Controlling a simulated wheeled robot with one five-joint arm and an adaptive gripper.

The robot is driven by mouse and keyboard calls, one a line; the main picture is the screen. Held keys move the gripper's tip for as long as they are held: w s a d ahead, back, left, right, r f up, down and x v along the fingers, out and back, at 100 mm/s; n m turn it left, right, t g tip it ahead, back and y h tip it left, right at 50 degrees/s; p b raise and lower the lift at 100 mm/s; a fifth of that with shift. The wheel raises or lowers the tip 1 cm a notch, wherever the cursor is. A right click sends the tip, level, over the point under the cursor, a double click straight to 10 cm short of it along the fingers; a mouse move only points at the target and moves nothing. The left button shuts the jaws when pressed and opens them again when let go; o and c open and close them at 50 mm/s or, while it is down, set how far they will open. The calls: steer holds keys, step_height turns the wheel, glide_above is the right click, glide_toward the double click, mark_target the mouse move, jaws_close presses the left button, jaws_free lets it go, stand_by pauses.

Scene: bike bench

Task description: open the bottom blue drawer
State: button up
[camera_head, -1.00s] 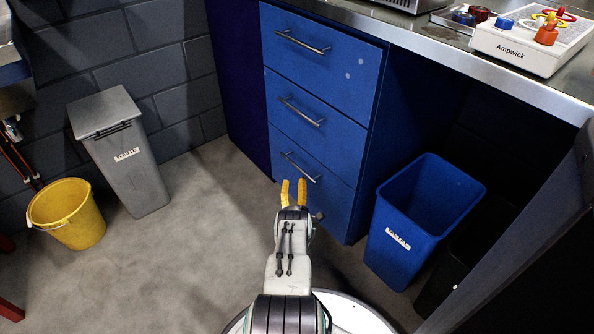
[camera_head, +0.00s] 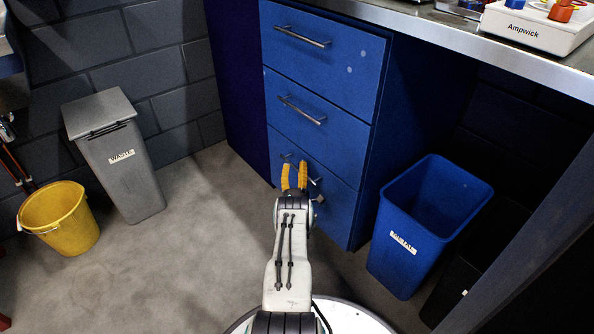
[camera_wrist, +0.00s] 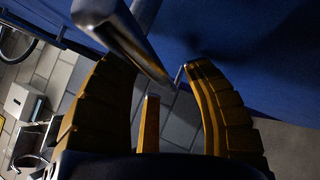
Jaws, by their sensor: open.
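The bottom blue drawer (camera_head: 338,203) is the lowest of three in the blue cabinet and looks shut. Its metal bar handle (camera_head: 315,182) is partly hidden behind my gripper (camera_head: 294,176) in the head view. My gripper has yellow fingers, is open, and is right at the handle. In the wrist view the handle (camera_wrist: 122,38) runs large and close across the space by the left finger, in front of the blue drawer face (camera_wrist: 240,40). My gripper (camera_wrist: 160,85) has its fingers spread there. I cannot tell whether they touch the bar.
The middle drawer (camera_head: 325,125) and top drawer (camera_head: 335,60) are shut above. A blue bin (camera_head: 400,235) stands close right of the cabinet. A grey lidded bin (camera_head: 125,175) and a yellow bucket (camera_head: 65,222) stand left. The floor (camera_head: 190,240) before the cabinet is clear.

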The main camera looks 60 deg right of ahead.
jaws_close()
stand_by(0.5)
